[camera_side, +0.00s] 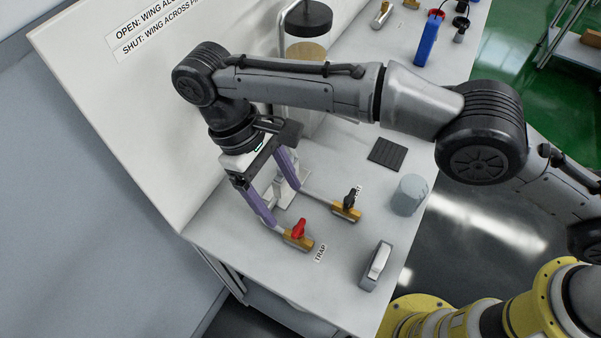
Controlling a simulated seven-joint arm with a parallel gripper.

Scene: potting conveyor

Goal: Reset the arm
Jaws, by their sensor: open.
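My gripper (287,207) hangs over the left part of the bench, at the two pipes. Its two purple fingers are spread apart and point down. I see nothing held between them. A red-winged valve (299,230) with a brass body stands just right of the nearer finger's tip, by a label reading "TRAP". A black-winged valve (350,200) with a brass body is farther right and back, and its label is partly hidden. Whether the fingers touch the pipes or the white stand between them, I cannot tell.
A grey cylindrical cup (409,195), a grey box with a light rocker (377,266) and a black ribbed pad (387,154) lie on the white bench (335,285). A black-lidded tank (306,35) stands behind my arm. A blue item (428,40) stands farther back. A signed panel borders the left.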

